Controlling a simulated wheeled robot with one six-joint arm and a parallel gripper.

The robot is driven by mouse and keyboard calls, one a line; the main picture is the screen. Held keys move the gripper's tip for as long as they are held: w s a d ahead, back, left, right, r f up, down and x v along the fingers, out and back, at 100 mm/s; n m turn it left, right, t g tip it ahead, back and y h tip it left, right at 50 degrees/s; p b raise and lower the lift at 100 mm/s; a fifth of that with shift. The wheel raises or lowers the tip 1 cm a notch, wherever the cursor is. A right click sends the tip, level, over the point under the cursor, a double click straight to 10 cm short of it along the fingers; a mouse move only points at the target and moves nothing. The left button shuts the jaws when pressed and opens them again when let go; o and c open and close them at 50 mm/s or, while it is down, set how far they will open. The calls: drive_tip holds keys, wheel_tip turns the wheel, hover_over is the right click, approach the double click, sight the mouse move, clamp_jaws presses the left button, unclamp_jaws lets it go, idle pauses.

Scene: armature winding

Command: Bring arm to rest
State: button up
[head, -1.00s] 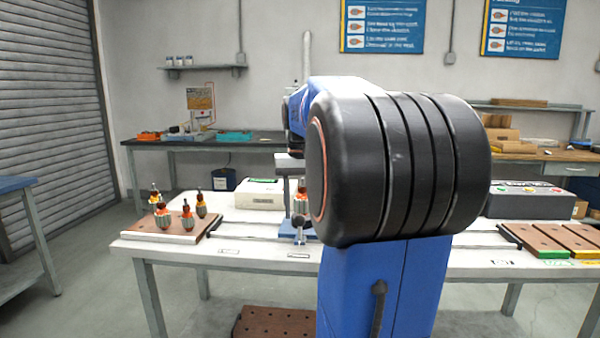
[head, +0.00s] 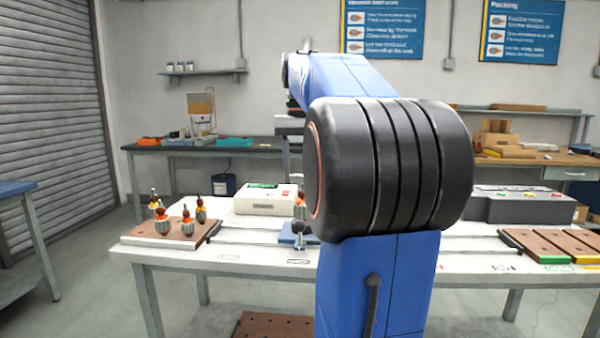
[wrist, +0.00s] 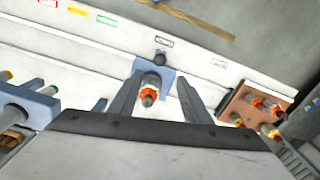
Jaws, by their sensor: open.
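My blue arm with its black joint fills the middle of the head view and hides part of the bench. In the wrist view my gripper (wrist: 160,80) is open, with its two fingers apart and nothing held between them. Below and between the fingers an armature with an orange winding (wrist: 149,93) stands in a blue fixture (wrist: 167,76) on the white bench. That armature (head: 300,206) and the blue fixture (head: 290,236) also show in the head view, beside my arm. My fingers are hidden in the head view.
A brown board (head: 150,237) holding several armatures lies at the bench's left. A white box (head: 262,200) stands behind the fixture. A grey unit (head: 520,206) and brown boards (head: 535,245) are at the right. A dark workbench (head: 250,147) stands behind.

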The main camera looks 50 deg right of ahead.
idle(0.3)
drive_tip(key=s+a+f+n+t, duration=0.1)
drive_tip(key=s+a+f, duration=0.3)
drive_tip(key=a+f, duration=0.5)
drive_tip(key=s+a+f+n+t, duration=0.2)
drive_tip(key=s+a+f+n, duration=0.2)
drive_tip(key=a+f, duration=0.6)
drive_tip(key=s+a+f+n+t, duration=0.1)
drive_tip(key=s+a+f+n, duration=0.2)
drive_tip(key=a+f, duration=0.6)
drive_tip(key=s, duration=0.2)
drive_tip(key=shift+s+a+f+t, duration=0.2)
drive_tip(key=shift+s+f+t, duration=0.15)
drive_tip(key=shift+s+t, duration=0.05)
